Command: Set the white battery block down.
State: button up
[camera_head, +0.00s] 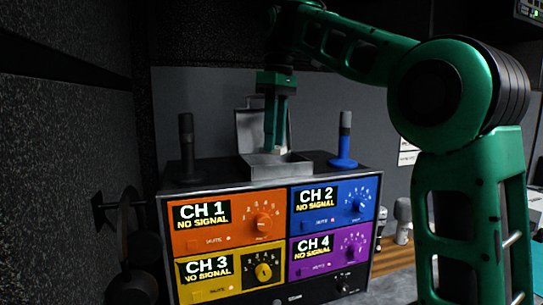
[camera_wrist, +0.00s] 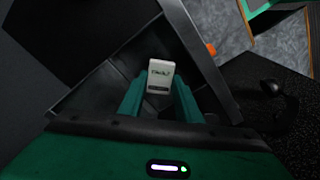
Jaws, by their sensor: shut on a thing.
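My gripper (camera_head: 276,146) points down over an open grey metal box (camera_head: 275,171) on top of the channel rack. In the wrist view its two green fingers (camera_wrist: 160,97) are shut on the white battery block (camera_wrist: 160,76), which has dark markings. In the head view the block is mostly hidden behind the fingers. The fingertips are at about the height of the box's opening. I cannot tell whether the block touches the box floor.
The rack (camera_head: 275,240) has orange, blue, yellow and purple channel panels. A dark microphone (camera_head: 187,140) stands left of the box, and a blue-based microphone (camera_head: 344,145) stands right of it. The box's raised lid (camera_head: 247,125) is behind my gripper.

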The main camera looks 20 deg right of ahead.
aim_at(277, 147)
jog(key=shift+f, duration=2.05)
jog(key=shift+f, duration=0.1)
jog(key=o, duration=1.2)
jog(key=shift+o, duration=0.2)
notch_tip(277, 147, up, 7)
jog(key=shift+s+d+r, duration=0.15)
jog(key=shift+r, duration=0.25)
